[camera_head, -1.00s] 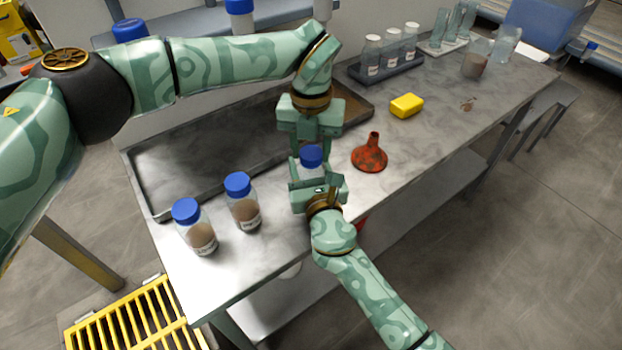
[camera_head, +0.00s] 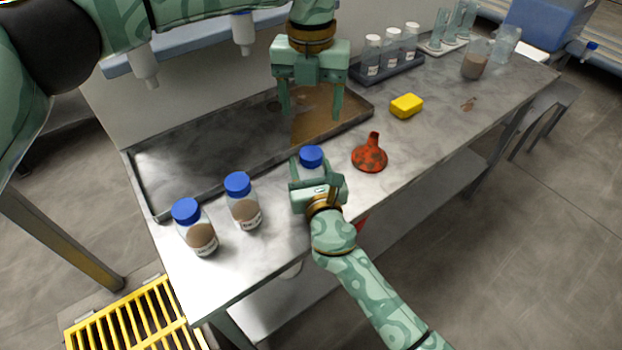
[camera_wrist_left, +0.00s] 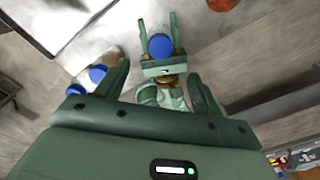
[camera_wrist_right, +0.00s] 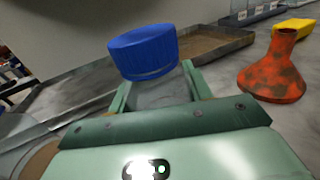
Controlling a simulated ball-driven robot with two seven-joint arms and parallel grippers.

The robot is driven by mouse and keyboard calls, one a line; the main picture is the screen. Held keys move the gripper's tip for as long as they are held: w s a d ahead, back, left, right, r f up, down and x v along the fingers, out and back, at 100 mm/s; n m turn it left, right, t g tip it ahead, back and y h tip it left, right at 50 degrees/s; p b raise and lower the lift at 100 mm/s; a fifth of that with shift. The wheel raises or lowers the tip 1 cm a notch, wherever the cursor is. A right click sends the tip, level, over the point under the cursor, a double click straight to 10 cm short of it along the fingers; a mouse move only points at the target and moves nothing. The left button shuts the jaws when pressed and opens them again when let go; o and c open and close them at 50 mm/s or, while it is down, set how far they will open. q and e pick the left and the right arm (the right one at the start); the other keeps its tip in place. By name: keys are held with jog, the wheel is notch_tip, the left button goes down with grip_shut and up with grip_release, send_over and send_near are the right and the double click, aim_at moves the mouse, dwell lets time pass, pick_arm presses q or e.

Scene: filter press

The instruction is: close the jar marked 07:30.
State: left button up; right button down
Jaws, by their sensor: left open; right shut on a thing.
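A clear jar (camera_wrist_right: 160,93) with a blue lid (camera_head: 311,156) on its top stands at the table's front edge; its marking is hidden. The lid also shows in the left wrist view (camera_wrist_left: 159,46) and the right wrist view (camera_wrist_right: 143,53); I cannot tell how tightly it sits. My right gripper (camera_head: 315,180) is shut around the jar's body, below the lid. My left gripper (camera_head: 310,112) is open and empty, pointing down above and behind the lid, clear of it. Two blue-lidded jars with brown contents (camera_head: 201,238) (camera_head: 246,213) stand to the left, their labels too small to read.
A shallow metal tray (camera_head: 160,208) lies behind the jars. A rusty red funnel (camera_head: 370,156) stands just right of the held jar, with a yellow block (camera_head: 406,105) beyond. A dark rack (camera_head: 385,72) of small bottles and glassware are at the far right.

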pick_arm(q)
jog(key=shift+r, duration=0.85)
pick_arm(e)
jog(key=c, duration=0.6)
grip_release()
jog(key=shift+o, duration=0.2)
pick_arm(q)
jog(key=r+p, duration=0.2)
jog(key=shift+s+r, duration=0.2)
jog(key=shift+r, duration=0.1)
pick_arm(e)
jog(key=v, duration=1.6)
jog(key=shift+d, duration=0.2)
jog(key=shift+s, duration=0.1)
